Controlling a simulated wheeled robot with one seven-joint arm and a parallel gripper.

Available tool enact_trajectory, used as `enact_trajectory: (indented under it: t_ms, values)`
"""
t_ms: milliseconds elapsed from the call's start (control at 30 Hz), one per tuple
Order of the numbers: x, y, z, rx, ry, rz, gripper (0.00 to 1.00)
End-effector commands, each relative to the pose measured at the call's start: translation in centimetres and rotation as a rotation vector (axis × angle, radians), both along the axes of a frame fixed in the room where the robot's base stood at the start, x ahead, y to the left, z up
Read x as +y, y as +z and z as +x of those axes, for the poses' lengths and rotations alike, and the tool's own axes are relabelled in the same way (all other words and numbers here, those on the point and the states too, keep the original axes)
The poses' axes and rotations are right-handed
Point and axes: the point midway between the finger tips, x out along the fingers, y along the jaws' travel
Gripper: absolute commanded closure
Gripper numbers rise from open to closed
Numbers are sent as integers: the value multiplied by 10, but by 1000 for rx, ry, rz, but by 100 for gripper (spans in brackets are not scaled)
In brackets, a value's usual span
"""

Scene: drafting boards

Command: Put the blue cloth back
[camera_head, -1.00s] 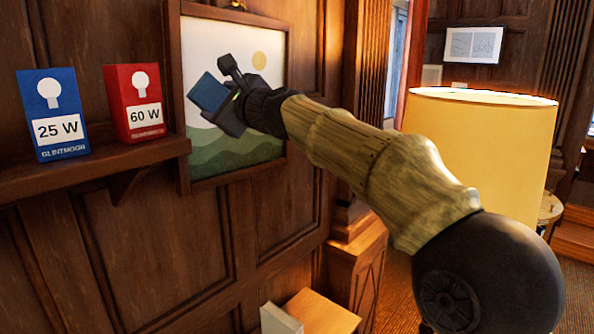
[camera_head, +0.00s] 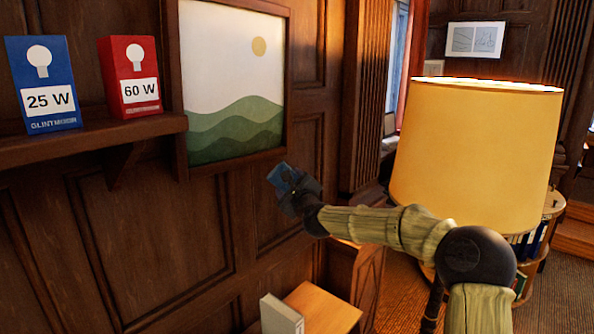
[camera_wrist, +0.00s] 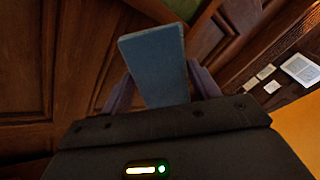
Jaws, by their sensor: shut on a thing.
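The blue cloth (camera_head: 280,176) is a small flat blue piece at the tip of my arm in the head view, in front of the wood panelling and below the landscape picture. My gripper (camera_head: 292,188) is shut on it. In the wrist view the cloth (camera_wrist: 156,65) stands out as a flat, stiff-looking blue slab between the two fingers of my gripper (camera_wrist: 160,92). Nothing touches its far end there.
A shelf (camera_head: 80,142) at left bears a blue 25 W box (camera_head: 42,85) and a red 60 W box (camera_head: 130,78). A framed picture (camera_head: 232,135) hangs beside it. A yellow lampshade (camera_head: 475,155) stands at right. A wooden top (camera_head: 322,305) with a pale block (camera_head: 281,316) is below.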

Motion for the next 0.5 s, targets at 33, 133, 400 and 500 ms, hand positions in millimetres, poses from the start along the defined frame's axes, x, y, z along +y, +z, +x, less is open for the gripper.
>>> enact_trajectory:
  t_ms: [33,133,400,500]
  values:
    - [-9,-27,6,7,-17,-2,57]
    - [-26,-70,14,6,-50,-2,57]
    - [-80,-188,24,7,-129,0,57]
    - [-98,-233,22,8,-148,0,57]
